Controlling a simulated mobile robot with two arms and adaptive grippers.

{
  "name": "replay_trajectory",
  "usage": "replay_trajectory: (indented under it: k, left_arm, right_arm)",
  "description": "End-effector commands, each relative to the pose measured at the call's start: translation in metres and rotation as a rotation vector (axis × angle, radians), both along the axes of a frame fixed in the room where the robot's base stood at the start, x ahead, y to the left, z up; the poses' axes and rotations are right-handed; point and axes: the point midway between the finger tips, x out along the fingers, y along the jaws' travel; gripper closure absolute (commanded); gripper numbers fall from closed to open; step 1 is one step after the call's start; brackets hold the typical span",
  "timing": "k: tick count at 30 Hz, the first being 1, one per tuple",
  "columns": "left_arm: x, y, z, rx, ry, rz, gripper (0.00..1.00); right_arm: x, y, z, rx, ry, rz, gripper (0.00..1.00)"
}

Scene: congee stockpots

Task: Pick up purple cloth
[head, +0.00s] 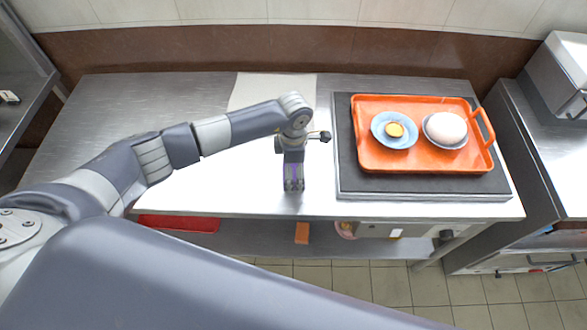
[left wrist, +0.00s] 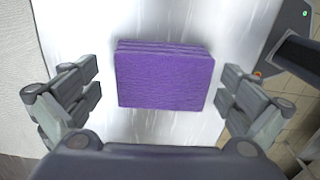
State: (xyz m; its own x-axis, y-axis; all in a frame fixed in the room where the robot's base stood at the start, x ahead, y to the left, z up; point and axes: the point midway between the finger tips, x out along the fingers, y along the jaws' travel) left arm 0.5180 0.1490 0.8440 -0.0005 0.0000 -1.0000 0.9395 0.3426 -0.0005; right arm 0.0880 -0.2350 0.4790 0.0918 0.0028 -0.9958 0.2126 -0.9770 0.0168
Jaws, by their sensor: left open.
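The purple cloth (left wrist: 165,80) is a folded, layered rectangle lying on the steel counter in the left wrist view. My left gripper (left wrist: 160,95) is open, with one finger to the left of the cloth and one to the right, and gaps show on both sides. In the head view, my left gripper (head: 294,186) points down over the counter, left of the dark griddle, and hides most of the cloth; only traces of purple show there. My right gripper is not in either view.
An orange tray (head: 375,161) with two blue dishes rests on a dark flat slab (head: 346,178) at the right of the steel counter (head: 225,200). A pale board (head: 250,88) lies at the back. A red item (head: 180,223) is on the shelf below.

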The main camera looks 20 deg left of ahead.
Motion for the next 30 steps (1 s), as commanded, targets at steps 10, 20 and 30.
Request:
replay_trajectory:
  k: [10, 20, 30]
  left_arm:
    - [0.0002, 0.0002, -0.0019, 0.000, -0.001, 0.000, 0.23]
    - [0.0000, 0.0003, -0.0019, 0.000, 0.000, 0.000, 0.46]
    - [0.0013, 0.0005, 0.0074, -0.001, -0.004, 0.000, 0.46]
  right_arm:
    - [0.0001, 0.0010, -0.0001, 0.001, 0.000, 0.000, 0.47]
    - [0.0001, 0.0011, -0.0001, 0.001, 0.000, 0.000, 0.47]
    - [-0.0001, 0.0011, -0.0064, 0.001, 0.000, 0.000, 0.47]
